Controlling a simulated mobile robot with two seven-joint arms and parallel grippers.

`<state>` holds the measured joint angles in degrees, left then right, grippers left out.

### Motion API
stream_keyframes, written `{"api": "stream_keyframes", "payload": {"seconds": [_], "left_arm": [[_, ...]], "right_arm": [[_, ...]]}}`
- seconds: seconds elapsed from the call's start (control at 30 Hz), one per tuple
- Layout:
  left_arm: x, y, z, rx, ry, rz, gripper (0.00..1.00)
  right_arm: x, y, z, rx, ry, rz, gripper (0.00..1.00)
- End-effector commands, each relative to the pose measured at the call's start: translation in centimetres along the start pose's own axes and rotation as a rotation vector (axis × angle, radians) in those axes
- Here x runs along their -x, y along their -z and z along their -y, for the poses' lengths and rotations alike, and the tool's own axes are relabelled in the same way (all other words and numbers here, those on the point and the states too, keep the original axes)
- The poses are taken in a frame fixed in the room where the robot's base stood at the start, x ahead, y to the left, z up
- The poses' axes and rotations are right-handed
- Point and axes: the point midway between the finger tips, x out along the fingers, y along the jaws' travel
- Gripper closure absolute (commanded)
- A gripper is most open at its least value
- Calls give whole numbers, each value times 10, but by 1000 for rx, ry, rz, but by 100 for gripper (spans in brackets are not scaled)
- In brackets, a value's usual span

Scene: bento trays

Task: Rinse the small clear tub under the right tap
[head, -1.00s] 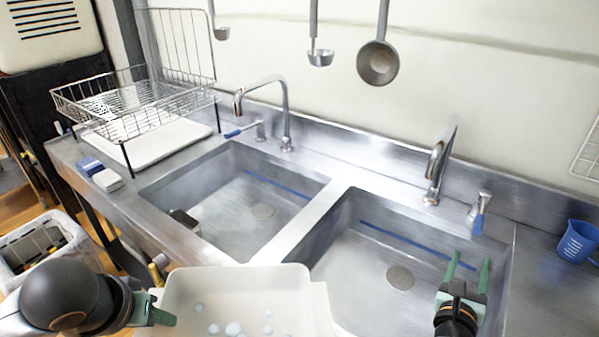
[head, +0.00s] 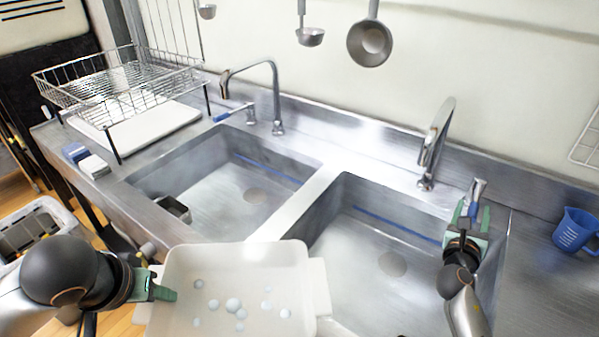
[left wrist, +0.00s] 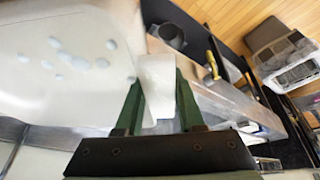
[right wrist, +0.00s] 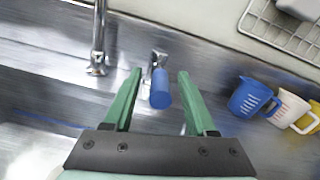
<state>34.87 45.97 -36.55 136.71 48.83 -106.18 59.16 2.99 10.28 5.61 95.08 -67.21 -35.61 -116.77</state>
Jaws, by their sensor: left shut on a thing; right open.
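The tub (head: 240,256) is whitish and see-through, with several pale droplets or beads in it. It is at the front of the sinks in the head view, and its wall also shows in the left wrist view (left wrist: 60,100). My left gripper (head: 160,288) is shut on the tub's left side handle. The right tap (head: 437,140) arches over the right sink (head: 370,270). Its lever with a blue grip (head: 473,205) stands right of the spout. My right gripper (head: 468,222) is open, its fingers either side of the blue grip (right wrist: 160,90) in the right wrist view, apparently not touching it.
The left sink (head: 225,195) has its own tap (head: 275,95) and a small metal container (head: 173,208) at its left. A wire rack (head: 120,80) stands back left. A blue jug (head: 575,230) stands right of the right sink. Ladles (head: 370,42) hang above.

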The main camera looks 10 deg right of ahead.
Motion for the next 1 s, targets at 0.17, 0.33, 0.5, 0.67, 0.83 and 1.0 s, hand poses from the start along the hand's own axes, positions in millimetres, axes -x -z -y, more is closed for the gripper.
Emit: {"api": "stream_keyframes", "payload": {"seconds": [0.17, 0.33, 0.5, 0.67, 0.83, 1.0], "left_arm": [[-1, 0, 0, 0, -1, -1, 100], [-1, 0, 0, 0, -1, -1, 100], [-1, 0, 0, 0, -1, -1, 100], [-1, 0, 0, 0, -1, -1, 100], [-1, 0, 0, 0, -1, -1, 100], [-1, 0, 0, 0, -1, -1, 100]], "right_arm": [[-16, 0, 0, 1, 1, 0, 43], [-19, 0, 0, 0, 0, 0, 43], [-19, 0, 0, 0, 0, 0, 44], [-19, 0, 0, 0, 0, 0, 62], [-18, 0, 0, 0, 0, 0, 81], [-18, 0, 0, 0, 0, 0, 100]]}}
